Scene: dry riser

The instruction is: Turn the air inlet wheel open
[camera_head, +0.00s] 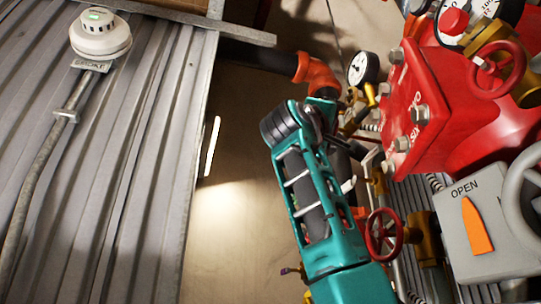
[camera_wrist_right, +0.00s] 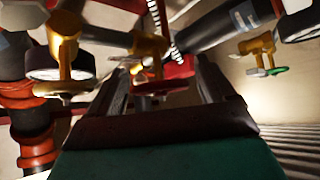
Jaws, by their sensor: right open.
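My right arm is teal and reaches up through the middle of the head view; the dark gripper (camera_head: 328,122) at its far end is partly hidden among pipes and valves. In the right wrist view my right gripper (camera_wrist_right: 166,78) is open, with its two dark fingers apart. A red wheel-like part (camera_wrist_right: 172,74) and a brass fitting (camera_wrist_right: 148,46) show between and beyond the fingers; I cannot tell whether they touch. Two red handwheels show in the head view, one low (camera_head: 383,234) and one upper right (camera_head: 497,69). I cannot tell which is the air inlet wheel. My left gripper is not in view.
A red bolted valve body (camera_head: 430,105), a pressure gauge (camera_head: 363,68) and a grey box marked OPEN with an orange pointer (camera_head: 477,228) crowd the right. A corrugated wall (camera_head: 110,150) with a smoke detector (camera_head: 100,33) is at left. Floor (camera_head: 225,230) between is clear.

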